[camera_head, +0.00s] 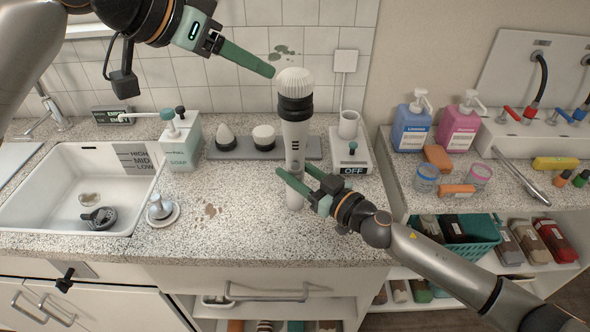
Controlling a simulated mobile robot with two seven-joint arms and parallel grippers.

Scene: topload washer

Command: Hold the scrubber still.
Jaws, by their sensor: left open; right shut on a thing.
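The scrubber (297,133) stands upright above the speckled counter, with a white handle, a black collar and a ridged pale head at the top. My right gripper (292,174) is shut on the lower part of its handle, and its green fingers hide some of it. My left gripper (268,68) is open and empty, its green fingers pointing right and down, with the tips just left of the scrubber's head. Whether the tips touch the head cannot be told. Whether the handle's lower end rests on the counter is also unclear.
A grey tray (214,148) with two brush heads lies behind. A soap dispenser (184,146) and sink (50,224) are left. A charger base (352,158) reading OFF is right.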

